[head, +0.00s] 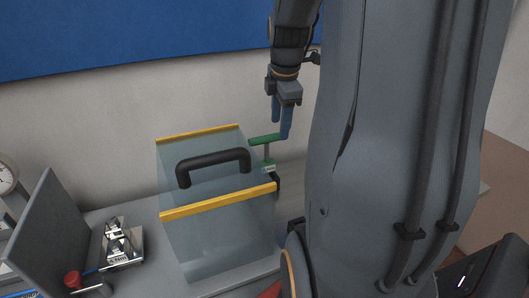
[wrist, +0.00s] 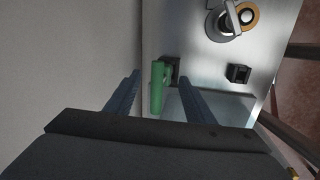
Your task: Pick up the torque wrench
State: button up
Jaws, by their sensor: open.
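A tool with a green T-shaped handle (head: 265,139), which I take for the torque wrench, stands upright just behind the clear box. Its stem goes down to a small pale green and dark part; its lower end is hidden. In the wrist view the green handle (wrist: 157,92) shows between my two blue fingers. My gripper (head: 281,124) is open and points down at the handle's right end. The fingers (wrist: 160,72) stand on either side of the handle in the wrist view; I cannot tell whether they touch it.
A clear box (head: 225,232) with yellow edges (head: 217,202) and a black handle (head: 212,163) stands close in front of the tool. A metal device (head: 122,243) and a grey upright panel (head: 48,230) are at left. The wrist view shows a black block (wrist: 238,73) and ringed round object (wrist: 230,20).

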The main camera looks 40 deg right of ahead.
aim_at(269, 135)
jog(key=shift+w+a+f, duration=0.3)
jog(key=shift+w+f, duration=0.15)
jog(key=shift+w, duration=0.1)
jog(key=shift+w+a+f+g+b, duration=0.1)
jog(key=shift+a+f+g+b, duration=0.05)
jog(key=shift+f+g+b, duration=0.2)
jog(key=shift+w+a+f+m+g+y+b, duration=0.15)
jog(key=shift+a+f+g+y+b, duration=0.1)
jog(key=shift+f, duration=0.3)
jog(key=shift+w+a+f+m+g+y+b, duration=0.2)
jog(key=shift+f+g+b, duration=0.1)
jog(key=shift+f, duration=0.2)
jog(key=shift+w+a+f+m+g+y+b, duration=0.15)
jog(key=shift+a+f+g+b, duration=0.1)
jog(key=shift+f, duration=0.3)
jog(key=shift+w+a+f+p, duration=0.15)
jog(key=shift+f+p, duration=0.55)
jog(key=shift+f, duration=1.15)
jog(key=shift+w+a+f+p, duration=0.1)
jog(key=shift+f+p, duration=0.6)
jog(key=shift+f, duration=1.15)
jog(key=shift+c, duration=0.3)
grip_shut()
